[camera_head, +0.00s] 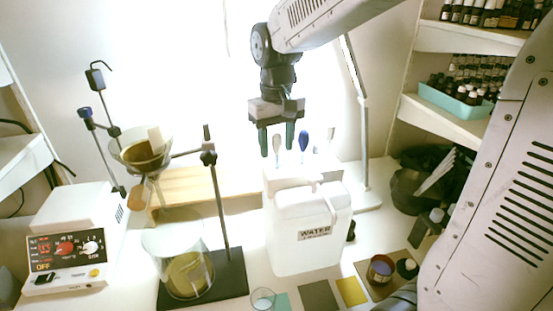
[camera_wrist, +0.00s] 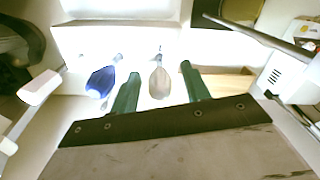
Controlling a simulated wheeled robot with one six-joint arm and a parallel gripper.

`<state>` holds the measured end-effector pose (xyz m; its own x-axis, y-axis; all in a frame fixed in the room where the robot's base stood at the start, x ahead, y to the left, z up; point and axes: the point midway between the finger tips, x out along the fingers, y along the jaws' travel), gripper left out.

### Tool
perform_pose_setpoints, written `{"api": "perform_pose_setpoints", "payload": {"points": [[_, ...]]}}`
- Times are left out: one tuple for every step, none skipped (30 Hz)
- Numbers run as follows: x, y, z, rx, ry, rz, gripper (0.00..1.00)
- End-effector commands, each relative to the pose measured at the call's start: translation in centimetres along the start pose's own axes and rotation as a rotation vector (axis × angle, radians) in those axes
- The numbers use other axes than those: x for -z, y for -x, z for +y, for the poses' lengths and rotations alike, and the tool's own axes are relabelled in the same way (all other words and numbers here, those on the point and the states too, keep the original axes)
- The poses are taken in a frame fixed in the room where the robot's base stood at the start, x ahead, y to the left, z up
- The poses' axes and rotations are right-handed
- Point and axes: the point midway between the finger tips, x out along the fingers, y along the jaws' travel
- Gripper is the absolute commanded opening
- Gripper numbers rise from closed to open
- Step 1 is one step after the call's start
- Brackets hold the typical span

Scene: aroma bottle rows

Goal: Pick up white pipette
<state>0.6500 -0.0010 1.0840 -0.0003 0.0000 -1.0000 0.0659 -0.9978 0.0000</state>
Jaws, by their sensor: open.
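My gripper (camera_head: 276,151) points down above the white holder behind the water container, with its two green fingers apart. A whitish pipette (camera_head: 277,144) stands upright in the holder and shows between the fingers. In the wrist view its bulb (camera_wrist: 160,82) also lies between the open fingers (camera_wrist: 160,70), with gaps on both sides and no visible contact. A blue pipette (camera_head: 303,138) stands just right of the gripper; it is left of the fingers in the wrist view (camera_wrist: 101,81). Another pale pipette (camera_head: 331,135) stands farther right.
The white WATER container (camera_head: 309,228) stands in front of the pipettes. A lamp pole (camera_head: 359,120) rises to the right. A stand with a funnel (camera_head: 146,150) and a beaker (camera_head: 186,270) are to the left. Bottle shelves (camera_head: 450,118) are at the right.

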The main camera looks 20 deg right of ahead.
Motion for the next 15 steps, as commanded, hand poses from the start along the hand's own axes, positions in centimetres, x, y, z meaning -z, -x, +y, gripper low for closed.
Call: {"api": "perform_pose_setpoints", "payload": {"points": [[-0.02,-0.11,0.0,0.0,0.0,0.0,0.47],[-0.02,-0.12,0.0,0.0,0.0,0.0,0.47],[-0.02,-0.11,0.0,0.0,0.0,0.0,0.47],[-0.02,-0.1,0.0,0.0,0.0,0.0,0.47],[-0.02,-0.1,0.0,0.0,0.0,0.0,0.47],[-0.02,-0.1,0.0,0.0,0.0,0.0,0.47],[-0.02,-0.09,0.0,0.0,0.0,0.0,0.39],[-0.02,-0.09,0.0,0.0,0.0,0.0,0.33],[-0.02,-0.08,0.01,0.0,0.0,0.0,0.23],[-0.02,-0.08,0.01,0.0,0.0,0.0,0.16],[-0.02,-0.08,0.01,0.0,0.0,0.0,0.15],[-0.02,-0.08,0.01,0.0,0.0,0.0,0.15],[-0.02,-0.07,0.01,0.0,0.0,0.0,0.15],[-0.02,-0.07,0.01,0.0,0.0,0.0,0.15],[-0.02,-0.07,0.01,0.0,0.0,0.0,0.15]]}}
